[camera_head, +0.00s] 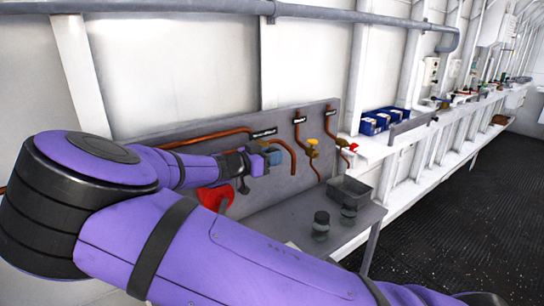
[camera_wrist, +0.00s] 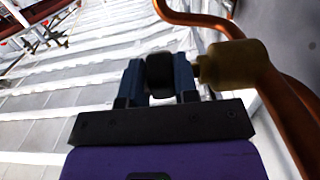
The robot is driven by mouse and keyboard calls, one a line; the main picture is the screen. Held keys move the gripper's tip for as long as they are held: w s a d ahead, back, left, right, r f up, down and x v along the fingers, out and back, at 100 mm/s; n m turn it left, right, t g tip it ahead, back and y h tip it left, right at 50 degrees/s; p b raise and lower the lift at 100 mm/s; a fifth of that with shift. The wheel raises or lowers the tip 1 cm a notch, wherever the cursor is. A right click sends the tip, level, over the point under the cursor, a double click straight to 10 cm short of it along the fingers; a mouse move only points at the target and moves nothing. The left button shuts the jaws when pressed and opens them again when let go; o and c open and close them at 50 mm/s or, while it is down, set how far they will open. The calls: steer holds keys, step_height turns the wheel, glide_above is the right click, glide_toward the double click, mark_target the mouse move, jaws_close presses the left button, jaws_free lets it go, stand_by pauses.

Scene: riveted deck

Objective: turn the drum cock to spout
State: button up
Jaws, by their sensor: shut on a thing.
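My gripper (camera_head: 272,158) is at the grey panel, at the left one of the fittings along it. In the wrist view its two blue fingers (camera_wrist: 160,84) are shut on a black knob (camera_wrist: 160,66), one finger on each side. The knob sits beside a brass valve body (camera_wrist: 232,64) joined to copper pipe (camera_wrist: 288,110). In the head view my gripper hides most of this valve. The label above it is too small to read, so I cannot tell whether it is the drum cock. The knob's pointing direction is not clear.
To the right on the panel (camera_head: 240,120) are a yellow-handled valve (camera_head: 312,142) and a red-handled valve (camera_head: 350,147). A red round thing (camera_head: 215,197) is below my wrist. A dark tray (camera_head: 348,190) and two jars (camera_head: 321,224) stand on the grey bench.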

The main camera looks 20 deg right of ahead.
steer(key=shift+h, duration=0.4)
steer(key=o, duration=0.9)
